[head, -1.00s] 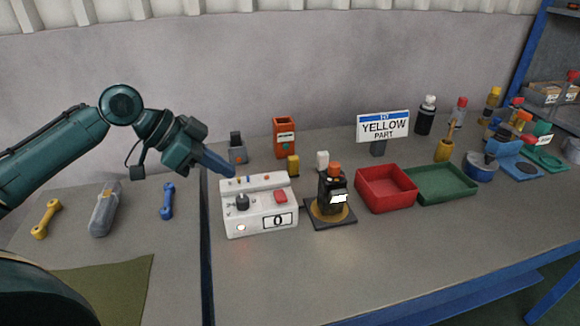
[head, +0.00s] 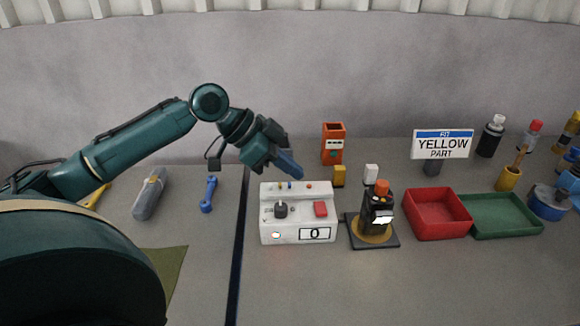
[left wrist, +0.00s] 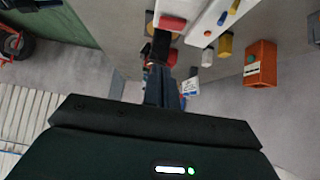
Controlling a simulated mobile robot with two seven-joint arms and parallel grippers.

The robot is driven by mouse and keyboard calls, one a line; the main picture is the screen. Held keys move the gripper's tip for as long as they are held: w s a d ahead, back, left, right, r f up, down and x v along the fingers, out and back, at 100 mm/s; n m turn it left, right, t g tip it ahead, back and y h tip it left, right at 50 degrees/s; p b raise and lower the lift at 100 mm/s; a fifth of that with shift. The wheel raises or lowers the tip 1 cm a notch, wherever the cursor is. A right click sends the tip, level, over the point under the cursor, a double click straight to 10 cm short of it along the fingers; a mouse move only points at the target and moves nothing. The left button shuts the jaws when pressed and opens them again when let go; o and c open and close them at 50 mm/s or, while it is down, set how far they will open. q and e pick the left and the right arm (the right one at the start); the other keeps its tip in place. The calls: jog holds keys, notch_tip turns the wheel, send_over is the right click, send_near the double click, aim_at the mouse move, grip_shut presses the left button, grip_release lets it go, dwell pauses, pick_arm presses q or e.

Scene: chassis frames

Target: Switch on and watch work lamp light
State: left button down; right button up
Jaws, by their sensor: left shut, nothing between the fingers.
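A white control box (head: 298,238) stands on the bench in the head view, with a black knob (head: 280,209), a red button (head: 320,209), a display reading 0 and a small bright light at its lower left. Beside it, a black unit with an orange top (head: 379,203) stands on a dark base with a yellow ring; a white patch on its front looks bright. No separate work lamp can be told for sure. My left gripper (head: 297,172) is shut and empty, its blue fingers over the box's back edge. In the left wrist view the box (left wrist: 205,22) lies beyond the fingers (left wrist: 165,98). My right gripper is out of view.
An orange bin (head: 333,147) and a yellow block (head: 339,176) stand behind the box. A red tray (head: 437,234) and a green tray (head: 500,233) lie to the right, with a YELLOW PART sign (head: 442,144) behind. The bench front is clear.

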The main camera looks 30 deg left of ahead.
pick_arm(q)
send_over(325, 206)
jog(key=s+a, duration=0.1)
jog(key=s, duration=0.2)
jog(key=f, duration=0.5)
jog(key=shift+w+f+p, duration=0.1)
jog(key=shift+w+p, duration=0.15)
jog(key=shift+p, duration=0.15)
notch_tip(325, 206, down, 2)
jog(key=shift+s+a+f, duration=0.1)
jog(key=shift+a+f, duration=0.05)
jog(key=shift+f, duration=0.7)
jog(key=shift+s+f, duration=0.1)
jog(key=shift+f, duration=0.15)
jog(key=shift+w+a+r+p, duration=0.2)
jog(key=shift+w+a+p, duration=0.1)
jog(key=shift+w+a, duration=0.3)
jog(key=shift+d, duration=0.15)
